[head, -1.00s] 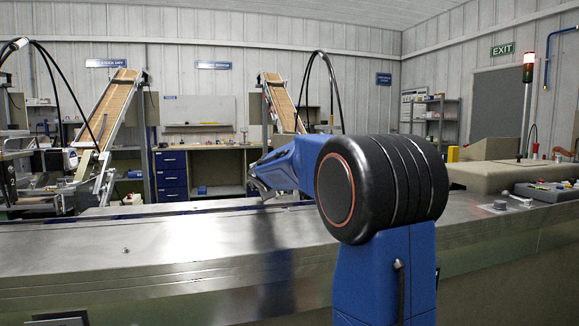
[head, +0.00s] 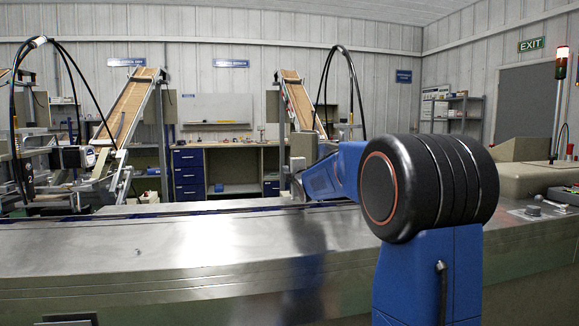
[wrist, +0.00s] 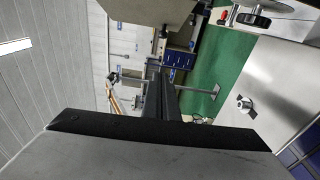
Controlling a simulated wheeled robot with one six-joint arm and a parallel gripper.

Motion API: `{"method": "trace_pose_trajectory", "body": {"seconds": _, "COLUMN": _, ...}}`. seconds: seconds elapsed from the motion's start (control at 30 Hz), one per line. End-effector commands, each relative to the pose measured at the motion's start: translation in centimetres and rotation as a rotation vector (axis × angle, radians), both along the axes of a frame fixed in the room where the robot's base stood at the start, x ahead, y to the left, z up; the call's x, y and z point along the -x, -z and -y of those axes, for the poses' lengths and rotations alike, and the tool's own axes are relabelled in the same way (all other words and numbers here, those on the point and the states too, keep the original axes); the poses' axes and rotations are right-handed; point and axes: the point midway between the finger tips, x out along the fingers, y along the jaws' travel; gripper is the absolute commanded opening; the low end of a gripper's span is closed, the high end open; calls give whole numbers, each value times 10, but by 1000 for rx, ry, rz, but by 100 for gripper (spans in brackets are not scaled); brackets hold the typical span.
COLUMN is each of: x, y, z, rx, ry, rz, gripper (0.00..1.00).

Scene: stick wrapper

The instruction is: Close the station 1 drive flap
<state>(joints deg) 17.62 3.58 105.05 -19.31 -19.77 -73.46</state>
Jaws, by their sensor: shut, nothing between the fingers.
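My gripper (wrist: 161,82) shows in the wrist view as two dark fingers lying close together, shut, with nothing visible between them. In the head view its end is small and partly hidden behind my own blue arm, just above the far edge of the steel machine top (head: 150,240). I cannot pick out the station 1 drive flap with certainty in either view. A beige rounded body (wrist: 150,10) is at the top of the wrist view, beyond the fingertips; I cannot tell what it is.
Two inclined conveyors, left (head: 128,108) and right (head: 299,103), stand behind the machine. A blue drawer unit (head: 188,175) stands at the back. Green floor (wrist: 203,75) shows beside the fingers.

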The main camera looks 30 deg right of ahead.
Motion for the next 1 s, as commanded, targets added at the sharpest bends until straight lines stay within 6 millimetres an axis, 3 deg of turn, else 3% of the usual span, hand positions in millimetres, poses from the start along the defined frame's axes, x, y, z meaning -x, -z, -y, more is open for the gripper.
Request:
{"method": "trace_pose_trajectory", "body": {"seconds": 0.27, "x": -21, "y": 1, "z": 6, "rx": 7, "ry": 0, "rz": 6, "gripper": 0}}
{"method": "trace_pose_trajectory", "body": {"seconds": 0.8, "x": -102, "y": 0, "z": 22, "rx": 6, "ry": 1, "rz": 5, "gripper": 0}}
{"method": "trace_pose_trajectory", "body": {"seconds": 1.0, "x": -102, "y": -1, "z": 47, "rx": 7, "ry": 2, "rz": 6, "gripper": 0}}
